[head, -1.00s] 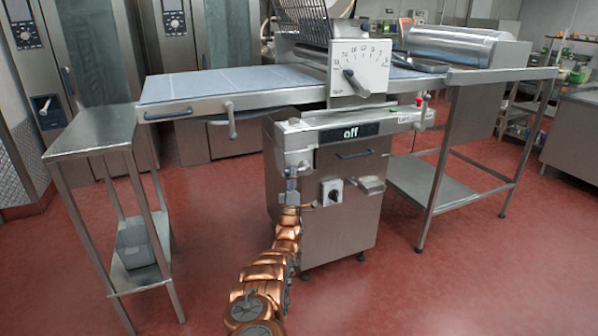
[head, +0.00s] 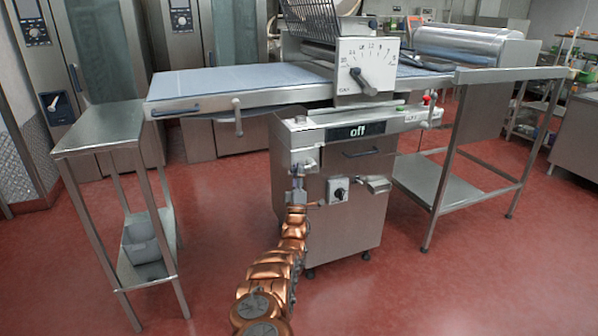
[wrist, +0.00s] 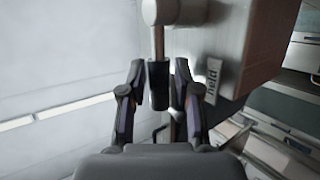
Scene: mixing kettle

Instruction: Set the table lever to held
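The table lever (wrist: 158,85) shows in the wrist view as a rod with a dark grip, hanging from a pale round hub (wrist: 160,11). A label reading "held" (wrist: 211,80) is on the metal face to its right. My gripper (wrist: 158,92) has a finger on each side of the dark grip, with narrow gaps between; it looks open around it. In the head view my gripper (head: 297,182) is at the left front edge of the steel cabinet (head: 345,215), and the lever is too small there to make out clearly.
The cabinet's display (head: 357,130) reads "off". A dial plate with a pointer (head: 366,70) stands above it. A blue-topped table (head: 220,82) extends left, with a hanging handle (head: 238,117). A side stand (head: 100,130) is at left. The red floor in front is mostly clear.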

